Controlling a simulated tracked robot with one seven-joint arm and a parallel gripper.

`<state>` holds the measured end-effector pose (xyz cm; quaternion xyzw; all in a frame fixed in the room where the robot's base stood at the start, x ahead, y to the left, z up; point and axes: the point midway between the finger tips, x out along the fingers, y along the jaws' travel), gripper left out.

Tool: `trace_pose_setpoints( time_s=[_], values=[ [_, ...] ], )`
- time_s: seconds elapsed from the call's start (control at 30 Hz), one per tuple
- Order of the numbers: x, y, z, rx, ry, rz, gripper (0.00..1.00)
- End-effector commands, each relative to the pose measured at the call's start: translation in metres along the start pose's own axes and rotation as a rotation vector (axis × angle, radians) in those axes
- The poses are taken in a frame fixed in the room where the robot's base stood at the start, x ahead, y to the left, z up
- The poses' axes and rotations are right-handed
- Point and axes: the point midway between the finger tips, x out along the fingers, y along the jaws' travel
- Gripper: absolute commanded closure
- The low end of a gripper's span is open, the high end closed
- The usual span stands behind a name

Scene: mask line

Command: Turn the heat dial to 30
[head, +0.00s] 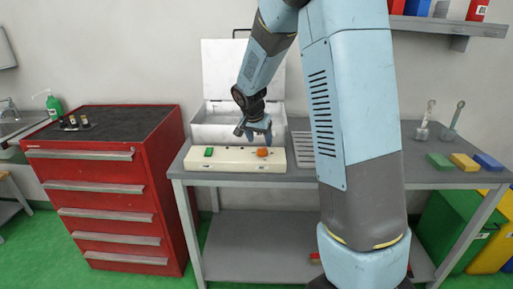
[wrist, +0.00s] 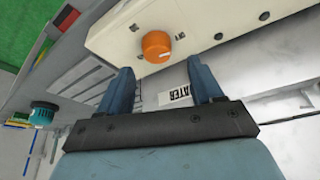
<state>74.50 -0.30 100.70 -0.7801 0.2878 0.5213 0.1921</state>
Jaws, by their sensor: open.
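The heat dial is an orange round knob (head: 262,152) on the right part of a cream control panel (head: 225,164) at the front of the table. In the wrist view the knob (wrist: 157,46) sits just beyond and between my fingertips, apart from them. My gripper (head: 259,138) is above and slightly behind the panel. In the wrist view my gripper (wrist: 160,82) has two blue fingers spread open with nothing between them. The dial's scale numbers are too small to read. A green button (head: 209,152) is on the panel's left part.
An open white box (head: 212,133) with a raised lid stands behind the panel. A vented grey plate (head: 301,146) lies right of the panel. A red drawer cabinet (head: 110,190) stands left of the table.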

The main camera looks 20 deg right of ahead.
Motion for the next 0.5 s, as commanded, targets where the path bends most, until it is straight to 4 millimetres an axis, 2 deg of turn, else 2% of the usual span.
trace_pose_setpoints(
  time_s=[0.03, 0.2, 0.5],
  values=[
    [0.01, 0.001, 0.0, 0.0, -0.002, 0.004, 0.34],
    [0.032, 0.0, 0.0, 0.0, -0.002, 0.001, 0.34],
    [0.047, 0.0, 0.0, 0.0, 0.0, 0.0, 0.34]
  ],
)
